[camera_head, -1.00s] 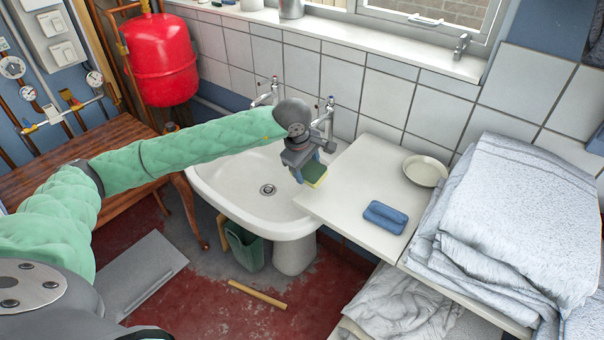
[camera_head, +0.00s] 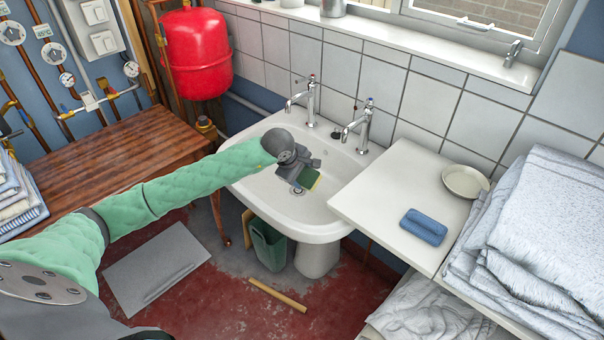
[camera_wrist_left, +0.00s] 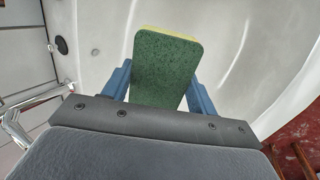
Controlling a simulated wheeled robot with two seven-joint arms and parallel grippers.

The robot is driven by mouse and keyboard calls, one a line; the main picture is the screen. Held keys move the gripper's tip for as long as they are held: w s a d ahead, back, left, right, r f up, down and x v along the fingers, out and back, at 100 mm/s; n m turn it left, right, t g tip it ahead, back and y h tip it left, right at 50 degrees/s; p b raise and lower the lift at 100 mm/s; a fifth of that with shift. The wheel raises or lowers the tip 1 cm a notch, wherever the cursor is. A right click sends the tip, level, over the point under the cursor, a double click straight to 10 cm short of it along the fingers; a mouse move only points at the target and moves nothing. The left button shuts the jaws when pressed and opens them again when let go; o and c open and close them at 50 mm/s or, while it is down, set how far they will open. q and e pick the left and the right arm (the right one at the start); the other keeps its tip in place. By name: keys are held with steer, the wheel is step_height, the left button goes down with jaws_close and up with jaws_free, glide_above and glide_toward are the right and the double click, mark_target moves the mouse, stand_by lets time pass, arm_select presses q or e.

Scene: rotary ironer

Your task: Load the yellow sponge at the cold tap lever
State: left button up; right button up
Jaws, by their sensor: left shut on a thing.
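My left gripper (camera_head: 298,176) is over the sink basin (camera_head: 262,192) and shut on the sponge (camera_head: 309,179). The sponge shows a dark green scouring face and a thin yellow edge; in the left wrist view (camera_wrist_left: 165,70) it sits between the two blue fingers, its green face towards the camera. Two chrome taps stand on the sink's back rim: a left tap (camera_head: 311,103) and a right tap (camera_head: 364,128), both behind the gripper and apart from it. My right gripper is not in view.
A white worktop (camera_head: 385,205) right of the basin holds a blue sponge-like block (camera_head: 423,227) and a round dish (camera_head: 465,181). Folded towels (camera_head: 530,235) are piled at the right. A wooden bench (camera_head: 110,160) stands at the left, and a green bin (camera_head: 268,245) is under the sink.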

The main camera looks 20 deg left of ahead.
arm_select(q)
steer(key=shift+w+d+f, duration=0.1)
steer(key=shift+w+d, duration=0.15)
steer(key=shift+w, duration=0.4)
steer(key=shift+w+d+f, duration=0.1)
steer(key=shift+w+d, duration=0.15)
steer(key=shift+w, duration=0.4)
steer(key=w+d+f+b, duration=0.2)
steer(key=w+d, duration=0.1)
steer(key=w, duration=0.7)
steer(key=shift+d+b, duration=0.3)
steer(key=shift+d, duration=0.05)
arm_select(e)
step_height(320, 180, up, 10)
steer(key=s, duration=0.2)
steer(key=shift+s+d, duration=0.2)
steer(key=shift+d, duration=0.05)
arm_select(q)
steer(key=shift+f, duration=0.1)
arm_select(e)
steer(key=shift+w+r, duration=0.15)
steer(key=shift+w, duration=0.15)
